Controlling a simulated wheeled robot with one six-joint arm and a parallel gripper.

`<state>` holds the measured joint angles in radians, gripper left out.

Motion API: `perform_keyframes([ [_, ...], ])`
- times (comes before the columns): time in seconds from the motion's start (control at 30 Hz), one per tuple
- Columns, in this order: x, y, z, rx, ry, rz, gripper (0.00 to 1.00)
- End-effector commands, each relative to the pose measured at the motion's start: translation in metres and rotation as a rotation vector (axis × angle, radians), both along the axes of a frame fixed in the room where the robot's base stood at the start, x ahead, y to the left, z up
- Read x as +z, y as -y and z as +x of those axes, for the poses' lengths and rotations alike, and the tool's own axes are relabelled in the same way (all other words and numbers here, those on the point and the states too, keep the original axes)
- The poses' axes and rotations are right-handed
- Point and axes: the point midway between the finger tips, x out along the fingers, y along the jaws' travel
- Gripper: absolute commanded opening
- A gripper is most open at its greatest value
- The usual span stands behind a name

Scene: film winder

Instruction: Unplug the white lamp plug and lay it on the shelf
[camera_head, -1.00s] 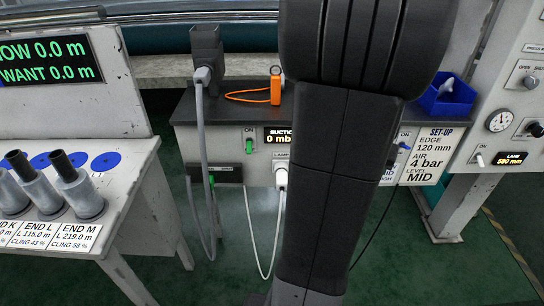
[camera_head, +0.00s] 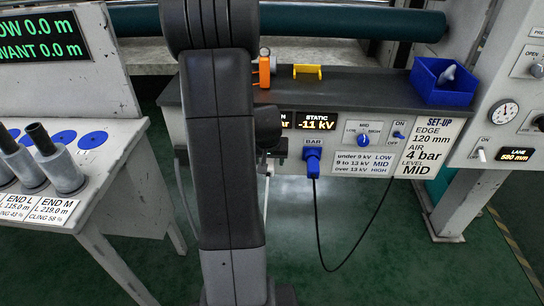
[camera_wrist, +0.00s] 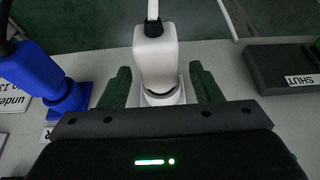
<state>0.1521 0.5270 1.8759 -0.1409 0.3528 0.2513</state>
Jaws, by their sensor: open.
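The white lamp plug (camera_wrist: 157,55) stands in its round white socket in the wrist view, with its cable leaving at the top. My gripper (camera_wrist: 160,88) is open, with one dark green finger on each side of the plug. Gaps show between the fingers and the plug, so it is not clamped. In the head view my arm hides the plug and gripper tips. The dark shelf (camera_head: 350,88) runs along the top of the white panel.
A blue plug (camera_head: 312,160) with a black cable sits right of the white one, and also shows close by in the wrist view (camera_wrist: 38,75). On the shelf are an orange object (camera_head: 264,72), a yellow handle (camera_head: 307,71) and a blue bin (camera_head: 443,85). Shelf between handle and bin is clear.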

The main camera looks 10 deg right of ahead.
Motion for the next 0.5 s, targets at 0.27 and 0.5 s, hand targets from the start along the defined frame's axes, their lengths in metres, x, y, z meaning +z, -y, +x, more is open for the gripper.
perform_keyframes([
  [0.27,-0.0029,0.0004,0.0015,0.0,0.001,0.0,0.58],
  [0.5,-0.0028,0.0003,0.0015,0.001,0.001,-0.001,0.23],
])
